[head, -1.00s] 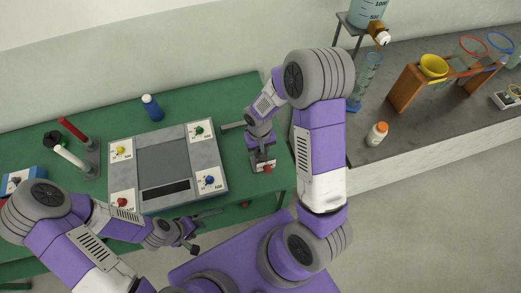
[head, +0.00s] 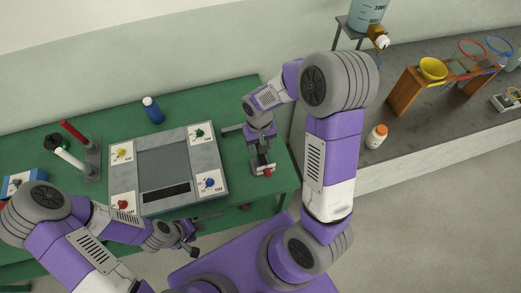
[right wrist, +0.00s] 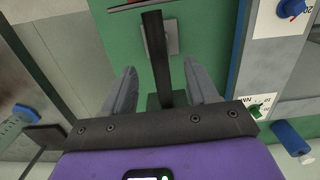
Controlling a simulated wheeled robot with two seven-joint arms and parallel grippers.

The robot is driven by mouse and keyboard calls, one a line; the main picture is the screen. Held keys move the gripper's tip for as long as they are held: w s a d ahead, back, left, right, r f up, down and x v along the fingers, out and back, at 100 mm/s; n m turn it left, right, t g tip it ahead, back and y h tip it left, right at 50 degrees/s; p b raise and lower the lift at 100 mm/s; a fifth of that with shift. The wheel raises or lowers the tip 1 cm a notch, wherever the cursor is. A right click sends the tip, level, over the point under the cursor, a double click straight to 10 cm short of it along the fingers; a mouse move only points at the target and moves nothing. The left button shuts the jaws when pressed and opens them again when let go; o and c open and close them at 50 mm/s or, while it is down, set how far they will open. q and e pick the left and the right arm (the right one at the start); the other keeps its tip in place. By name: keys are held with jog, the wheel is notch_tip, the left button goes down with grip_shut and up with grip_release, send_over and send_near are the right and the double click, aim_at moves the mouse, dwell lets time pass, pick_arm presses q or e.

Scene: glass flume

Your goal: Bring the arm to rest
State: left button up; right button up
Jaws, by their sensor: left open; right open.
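My right gripper (right wrist: 160,68) is open in the right wrist view, its two grey fingers apart. A dark upright post (right wrist: 154,50) on a small metal plate (right wrist: 172,38) shows between the fingers; I cannot tell whether they touch it. In the head view my right arm reaches down over the right end of the green table, beside a small fixture with a red knob (head: 267,170). The right fingertips are hard to make out there. My left gripper (head: 202,234) is open and empty at the table's front edge, below the grey panel.
A grey panel (head: 163,157) with several coloured knobs lies on the green table (head: 215,100).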

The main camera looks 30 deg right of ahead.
jog(key=shift+r, duration=0.9)
pick_arm(q)
jog(key=shift+r, duration=0.1)
